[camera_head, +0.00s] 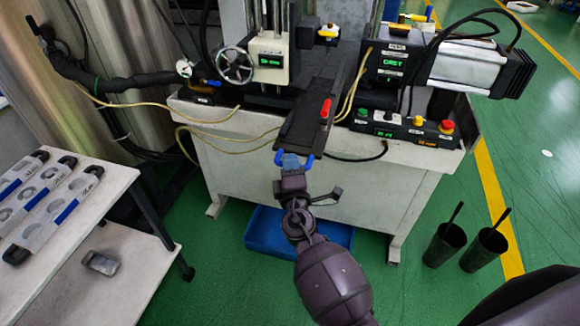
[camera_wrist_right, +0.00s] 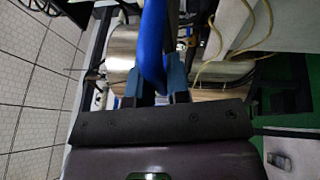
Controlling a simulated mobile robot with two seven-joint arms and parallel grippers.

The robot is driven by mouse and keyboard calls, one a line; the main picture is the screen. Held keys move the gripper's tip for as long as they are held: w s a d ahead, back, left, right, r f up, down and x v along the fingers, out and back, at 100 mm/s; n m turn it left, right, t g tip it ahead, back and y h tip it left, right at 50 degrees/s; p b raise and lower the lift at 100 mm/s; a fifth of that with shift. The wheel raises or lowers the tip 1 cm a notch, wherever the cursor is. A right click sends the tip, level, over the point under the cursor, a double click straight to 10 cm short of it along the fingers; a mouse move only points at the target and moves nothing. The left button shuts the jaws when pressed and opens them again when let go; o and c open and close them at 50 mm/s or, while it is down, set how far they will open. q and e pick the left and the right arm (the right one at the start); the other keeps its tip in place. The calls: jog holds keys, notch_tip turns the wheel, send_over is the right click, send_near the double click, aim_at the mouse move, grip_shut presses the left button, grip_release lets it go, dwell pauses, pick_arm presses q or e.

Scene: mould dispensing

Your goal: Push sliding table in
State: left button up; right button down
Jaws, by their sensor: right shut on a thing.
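The sliding table (camera_head: 298,128) is a dark flat plate that sticks out toward me from the front of the white machine. A blue handle (camera_head: 309,161) is at its near end. My right gripper (camera_head: 291,168) is at this handle, in line with the plate. In the right wrist view, the fingers of my right gripper (camera_wrist_right: 155,88) are shut on the blue handle (camera_wrist_right: 152,40), which passes between them. The fingers hide part of the handle in the head view. My left gripper is not in view.
A red lever (camera_head: 325,108) stands up at the plate's right side. Yellow hoses hang over the machine's front. A blue bin (camera_head: 262,232) lies on the floor below. A white table (camera_head: 105,205) with moulds is at left. Two dark cups (camera_head: 444,245) stand on the floor at right.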

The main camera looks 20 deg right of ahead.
aim_at(319, 94)
jog(key=w+d+b, duration=0.1)
jog(key=w+d, duration=0.1)
jog(key=w, duration=0.1)
jog(key=w+d+b, duration=0.1)
jog(key=w+d, duration=0.1)
jog(key=w, duration=0.1)
jog(key=w+d+b, duration=0.1)
jog(key=w+d, duration=0.1)
jog(key=w, duration=0.1)
jog(key=shift+f, duration=0.25)
jog(key=w+d+b, duration=0.2)
jog(key=w+d, duration=0.2)
jog(key=w, duration=0.1)
jog(key=w+d+b, duration=0.3)
jog(key=w+d, duration=0.1)
jog(key=w, duration=0.2)
jog(key=w+d+b, duration=0.3)
jog(key=w+d, duration=0.1)
jog(key=w, duration=0.2)
jog(key=shift+w, duration=0.25)
jog(key=shift+w+d+r, duration=0.15)
jog(key=shift+w+d, duration=0.15)
jog(key=shift+w, duration=0.15)
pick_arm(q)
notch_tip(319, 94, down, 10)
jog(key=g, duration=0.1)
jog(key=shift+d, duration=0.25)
pick_arm(e)
jog(key=shift+r, duration=0.3)
